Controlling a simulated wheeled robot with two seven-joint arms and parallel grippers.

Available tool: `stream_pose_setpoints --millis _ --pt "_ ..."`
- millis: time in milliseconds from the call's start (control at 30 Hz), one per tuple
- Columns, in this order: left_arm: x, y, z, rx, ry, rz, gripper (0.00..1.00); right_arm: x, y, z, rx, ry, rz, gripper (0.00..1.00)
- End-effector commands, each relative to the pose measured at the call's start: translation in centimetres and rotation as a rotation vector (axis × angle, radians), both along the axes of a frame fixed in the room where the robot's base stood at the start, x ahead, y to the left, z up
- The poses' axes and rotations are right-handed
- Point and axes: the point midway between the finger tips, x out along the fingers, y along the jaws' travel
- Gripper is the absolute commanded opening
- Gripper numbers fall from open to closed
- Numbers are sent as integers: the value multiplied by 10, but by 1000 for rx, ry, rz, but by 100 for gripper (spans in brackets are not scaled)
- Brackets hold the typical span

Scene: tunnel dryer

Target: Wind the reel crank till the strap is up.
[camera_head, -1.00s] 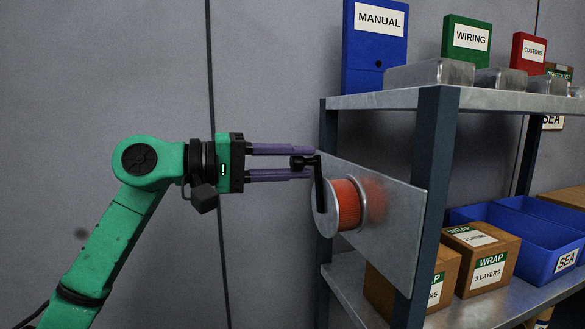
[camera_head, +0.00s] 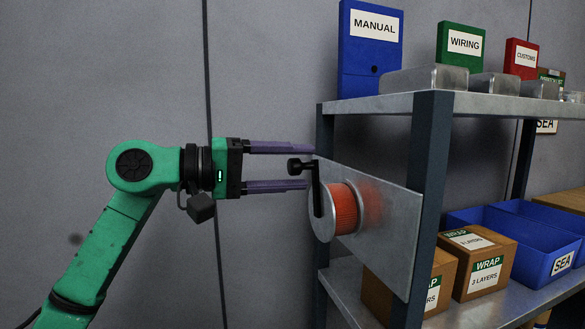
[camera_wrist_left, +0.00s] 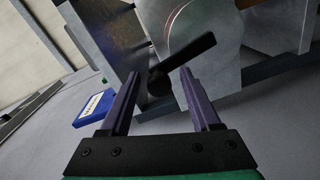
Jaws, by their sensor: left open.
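The reel (camera_head: 345,207), wound with orange strap, is mounted on a metal plate (camera_head: 397,232) on the side of the shelf. Its black crank arm (camera_head: 317,190) points up, with the black knob (camera_head: 294,166) at its upper end, pointing left. My left gripper (camera_head: 309,168) has purple fingers that are open, one above and one below the knob, with gaps to both. In the left wrist view the knob (camera_wrist_left: 158,84) sits between the fingers (camera_wrist_left: 158,88), and the crank arm runs up to the right. A loose strap end is not visible. My right gripper is not in view.
The shelf post (camera_head: 424,190) stands just right of the reel. The upper shelf holds a blue MANUAL binder (camera_head: 370,50), other binders and metal tins. Below are WRAP boxes (camera_head: 484,262) and blue bins (camera_head: 540,255).

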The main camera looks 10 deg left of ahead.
Motion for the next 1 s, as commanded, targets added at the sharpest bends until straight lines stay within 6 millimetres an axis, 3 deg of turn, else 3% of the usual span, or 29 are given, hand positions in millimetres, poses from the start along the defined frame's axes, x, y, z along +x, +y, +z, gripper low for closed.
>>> stream_pose_setpoints --millis 167,600,733,1000 --pt "-6 11 0 -1 0 3 64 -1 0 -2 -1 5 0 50" --pt "-70 108 5 0 1 4 64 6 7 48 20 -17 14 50" --pt "-79 120 7 0 1 0 64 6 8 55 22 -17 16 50" --pt "-80 122 8 0 0 0 64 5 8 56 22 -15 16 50"
